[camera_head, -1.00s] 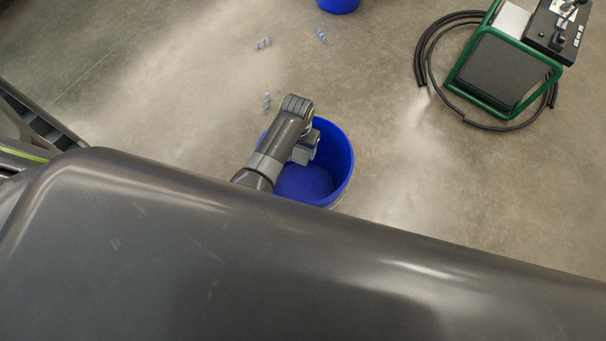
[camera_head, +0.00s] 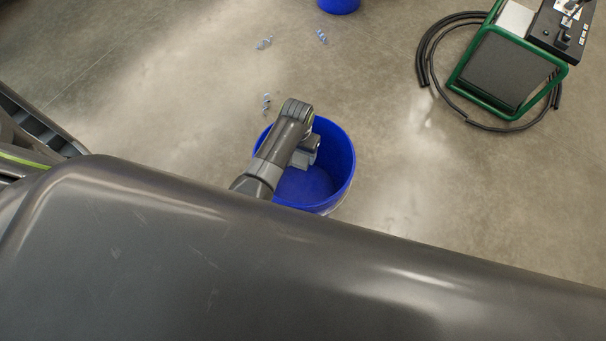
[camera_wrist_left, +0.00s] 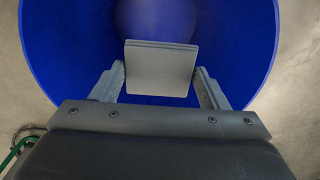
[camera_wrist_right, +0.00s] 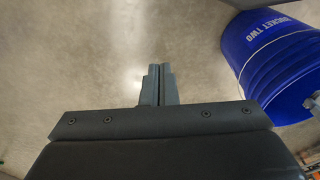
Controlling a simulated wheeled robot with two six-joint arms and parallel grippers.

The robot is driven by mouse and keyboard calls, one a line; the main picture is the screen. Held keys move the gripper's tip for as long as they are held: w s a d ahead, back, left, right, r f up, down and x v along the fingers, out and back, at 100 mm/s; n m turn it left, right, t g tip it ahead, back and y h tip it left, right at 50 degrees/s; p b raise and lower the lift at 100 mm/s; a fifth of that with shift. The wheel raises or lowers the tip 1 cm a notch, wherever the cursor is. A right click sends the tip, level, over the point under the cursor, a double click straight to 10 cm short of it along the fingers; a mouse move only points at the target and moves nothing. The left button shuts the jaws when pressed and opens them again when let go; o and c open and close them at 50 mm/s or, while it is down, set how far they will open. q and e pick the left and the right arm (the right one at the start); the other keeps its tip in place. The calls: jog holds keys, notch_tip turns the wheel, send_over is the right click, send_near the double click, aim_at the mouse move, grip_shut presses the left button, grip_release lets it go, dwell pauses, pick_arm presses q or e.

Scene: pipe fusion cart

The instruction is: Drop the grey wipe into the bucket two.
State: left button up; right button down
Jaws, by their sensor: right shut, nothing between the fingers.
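Bucket two is a blue bucket (camera_head: 340,165), open at the top, standing on the floor just beyond my dark grey body in the head view. Its side reads "BUCKET TWO" in the right wrist view (camera_wrist_right: 265,50). My left gripper (camera_wrist_left: 161,75) points down over its opening. It is shut on the grey wipe (camera_wrist_left: 160,68), a flat square piece between its fingers, with the blue inside of the bucket (camera_wrist_left: 60,50) all around behind it. My right gripper (camera_wrist_right: 158,85) is shut and empty, pointing at bare floor beside the bucket.
A second blue bucket (camera_head: 338,4) stands at the top edge of the head view. Several small light-blue pieces (camera_head: 265,43) lie on the floor. A green-framed machine (camera_head: 510,70) with a coiled black hose (camera_head: 425,60) is at upper right.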

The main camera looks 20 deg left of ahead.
pick_arm(q)
jog(key=o, duration=0.5)
jog(key=shift+c, duration=0.2)
jog(key=shift+r, duration=0.2)
notch_tip(320, 180, up, 6)
jog(key=p, duration=0.2)
jog(key=shift+f+p, duration=0.15)
jog(key=shift+p, duration=0.25)
notch_tip(320, 180, up, 11)
jog(key=p, duration=0.3)
jog(key=shift+p, duration=0.3)
pick_arm(e)
jog(key=s+d+f, duration=0.1)
jog(key=s+f, duration=0.1)
jog(key=f, duration=0.4)
jog(key=s+d+f+g+h, duration=0.1)
jog(key=s+d+f, duration=0.1)
jog(key=f, duration=0.4)
jog(key=shift+s+f, duration=0.2)
jog(key=shift+d, duration=0.1)
